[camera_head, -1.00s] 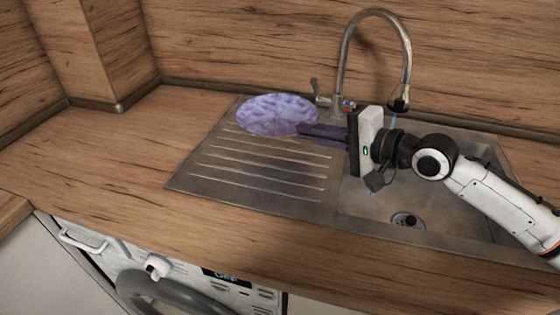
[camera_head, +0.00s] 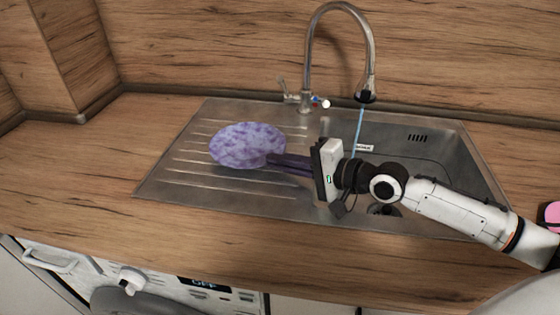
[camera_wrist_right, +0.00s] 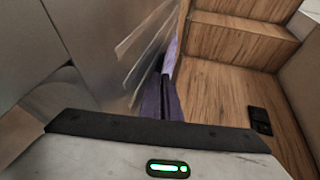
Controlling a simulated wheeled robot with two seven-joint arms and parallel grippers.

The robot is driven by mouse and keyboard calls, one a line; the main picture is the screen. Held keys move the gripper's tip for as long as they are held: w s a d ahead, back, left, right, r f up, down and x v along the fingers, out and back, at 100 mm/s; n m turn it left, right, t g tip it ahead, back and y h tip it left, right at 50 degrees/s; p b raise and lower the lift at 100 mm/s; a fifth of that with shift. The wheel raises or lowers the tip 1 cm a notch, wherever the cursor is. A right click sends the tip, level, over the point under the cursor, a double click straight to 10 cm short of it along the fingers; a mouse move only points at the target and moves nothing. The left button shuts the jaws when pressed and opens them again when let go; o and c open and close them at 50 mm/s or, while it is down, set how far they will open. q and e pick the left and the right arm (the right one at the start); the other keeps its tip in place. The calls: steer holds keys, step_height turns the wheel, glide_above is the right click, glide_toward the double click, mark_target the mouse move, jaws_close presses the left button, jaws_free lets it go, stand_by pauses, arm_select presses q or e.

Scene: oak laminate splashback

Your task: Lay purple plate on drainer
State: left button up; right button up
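The purple marbled plate (camera_head: 242,145) is over the ribbed metal drainer (camera_head: 168,182), on the left part of the sink unit. My right gripper (camera_head: 272,160) comes from the right, its dark purple-looking fingers closed on the plate's right edge. In the right wrist view the plate shows only as a thin lilac sliver (camera_wrist_right: 170,58) beyond the fingers (camera_wrist_right: 160,98). I cannot tell whether the plate's underside touches the drainer ribs. My left gripper is not in view.
The tap (camera_head: 308,60) arches behind the sink, with a thin stream of water running into the basin (camera_head: 425,160). Wooden worktop (camera_head: 75,150) lies clear to the left. An oven front (camera_head: 110,270) is below. A pink object (camera_head: 552,212) shows at the right edge.

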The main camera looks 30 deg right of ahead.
steer(key=shift+o, duration=0.4)
steer(key=shift+r, duration=0.1)
steer(key=p+v, duration=0.1)
steer(key=v, duration=0.6)
steer(key=shift+s+d, duration=0.3)
steer(key=shift+p+v, duration=1.95)
steer(key=shift+v, duration=0.15)
steer(key=shift+r, duration=0.1)
